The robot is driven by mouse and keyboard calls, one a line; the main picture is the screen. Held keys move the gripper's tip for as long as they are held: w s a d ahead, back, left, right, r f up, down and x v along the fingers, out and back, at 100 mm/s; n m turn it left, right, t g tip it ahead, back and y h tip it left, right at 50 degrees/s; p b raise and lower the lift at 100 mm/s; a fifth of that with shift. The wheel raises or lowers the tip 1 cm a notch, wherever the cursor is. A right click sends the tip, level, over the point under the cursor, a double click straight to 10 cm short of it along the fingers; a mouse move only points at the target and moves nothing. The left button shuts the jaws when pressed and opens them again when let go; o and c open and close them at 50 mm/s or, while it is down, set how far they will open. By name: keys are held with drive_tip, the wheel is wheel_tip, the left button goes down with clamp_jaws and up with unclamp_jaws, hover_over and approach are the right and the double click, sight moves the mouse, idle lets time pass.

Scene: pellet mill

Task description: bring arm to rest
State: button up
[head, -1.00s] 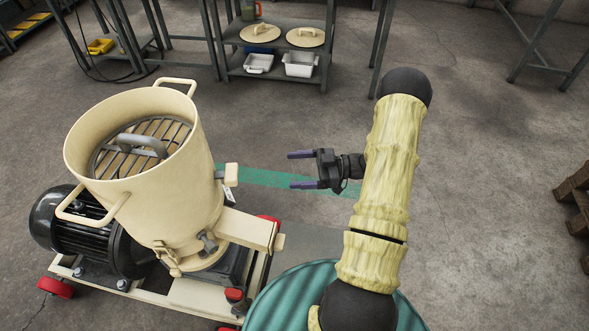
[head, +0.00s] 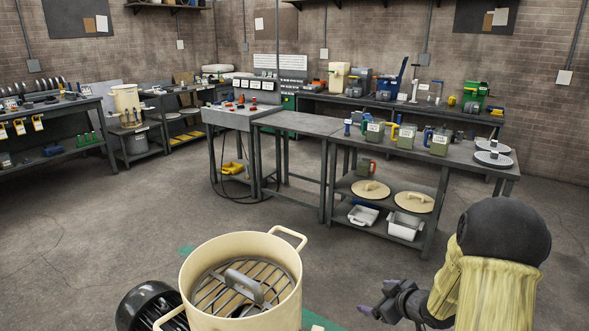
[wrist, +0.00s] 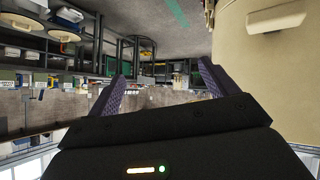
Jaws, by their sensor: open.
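My gripper (head: 377,298) is low in the head view, right of the cream pellet mill hopper (head: 196,290) and apart from it. Its purple-grey fingers point left and are spread, with nothing between them. In the wrist view both fingers of my gripper (wrist: 161,82) show, wide apart and empty. My arm, in a yellowish sleeve with dark joints, rises at the lower right of the head view and hides part of the floor. The hopper also shows close by at the upper right of the wrist view (wrist: 285,65).
A grey workbench (head: 465,160) stands beyond my arm, with labelled containers on top and two cream lids (head: 370,190) on its shelf. A white bin (head: 405,226) sits below. Another table (head: 298,123) adjoins it. The floor between mill and benches is clear.

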drive_tip(key=s+a+r+m+g+h+p, duration=0.2)
drive_tip(key=s+r, duration=0.4)
drive_tip(key=s, duration=0.5)
drive_tip(key=s+a+r+m+g+h+p, duration=0.2)
drive_tip(key=s+a+r+m+g+p, duration=0.1)
drive_tip(key=s, duration=0.8)
wheel_tip(320, 180, up, 3)
drive_tip(key=a+m+g, duration=0.1)
drive_tip(key=a+m, duration=0.1)
drive_tip(key=m, duration=0.1)
drive_tip(key=shift+s+r+m+g+h, duration=0.2)
drive_tip(key=shift+m+g+h, duration=0.1)
drive_tip(key=shift+g+h, duration=0.1)
drive_tip(key=shift+c, duration=0.3)
